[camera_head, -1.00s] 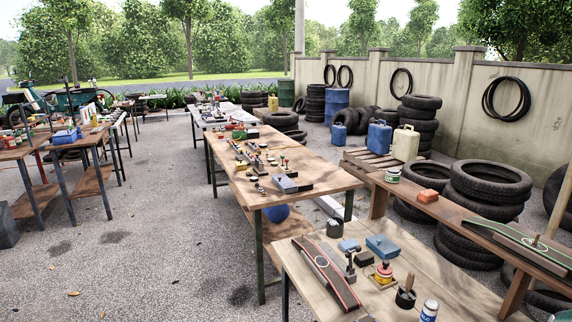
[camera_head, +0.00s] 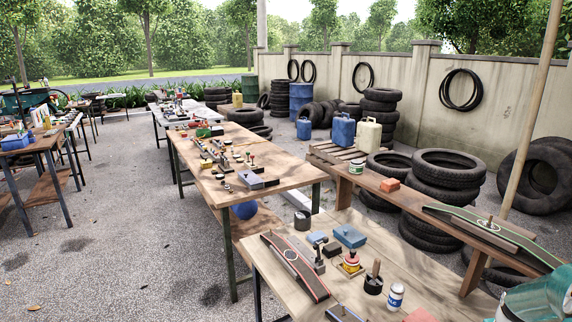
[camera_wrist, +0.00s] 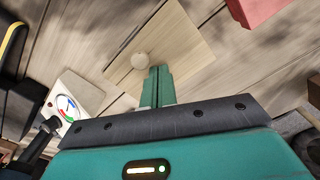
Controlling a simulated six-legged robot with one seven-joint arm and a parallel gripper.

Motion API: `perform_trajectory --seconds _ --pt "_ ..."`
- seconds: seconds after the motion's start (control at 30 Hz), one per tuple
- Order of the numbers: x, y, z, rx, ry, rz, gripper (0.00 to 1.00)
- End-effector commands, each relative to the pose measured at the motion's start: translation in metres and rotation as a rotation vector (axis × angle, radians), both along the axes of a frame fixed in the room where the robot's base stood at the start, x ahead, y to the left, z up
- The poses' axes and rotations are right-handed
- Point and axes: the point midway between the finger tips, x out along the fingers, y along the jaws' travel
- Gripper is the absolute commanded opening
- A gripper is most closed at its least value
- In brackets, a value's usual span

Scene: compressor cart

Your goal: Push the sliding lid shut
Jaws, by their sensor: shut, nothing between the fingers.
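In the wrist view, a pale wooden panel (camera_wrist: 180,40) that looks like the sliding lid lies on weathered planks, with a small round knob (camera_wrist: 140,61) on it. My gripper (camera_wrist: 156,72) is shut and empty. Its green fingertips overlap the panel's near part just beside the knob; I cannot tell whether they touch. The fingers and the dark bar of the hand hide what lies below the panel. I cannot tell how far open the lid is. I cannot pick out the lid in the head view.
Left of my gripper stands a gauge (camera_wrist: 66,108), with a black-and-yellow object (camera_wrist: 12,45) beyond it. A red block (camera_wrist: 256,10) lies upper right. In the head view, the near table (camera_head: 262,258) holds a blue box (camera_head: 350,236), a white-labelled jar (camera_head: 396,297) and a dark curved board (camera_head: 296,264).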

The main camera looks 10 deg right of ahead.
Motion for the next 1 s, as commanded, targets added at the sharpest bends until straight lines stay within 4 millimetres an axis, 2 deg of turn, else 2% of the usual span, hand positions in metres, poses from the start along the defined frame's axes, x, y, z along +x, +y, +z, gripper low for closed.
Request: perform_trajectory --seconds 0.03,0.43,1.0 --pt "-0.002 0.004 -0.008 0.016 0.01 0.002 0.0" --pt "0.001 -0.002 -0.007 0.015 0.01 0.001 0.0" --pt "0.002 -0.006 0.038 0.006 0.004 0.001 0.0"
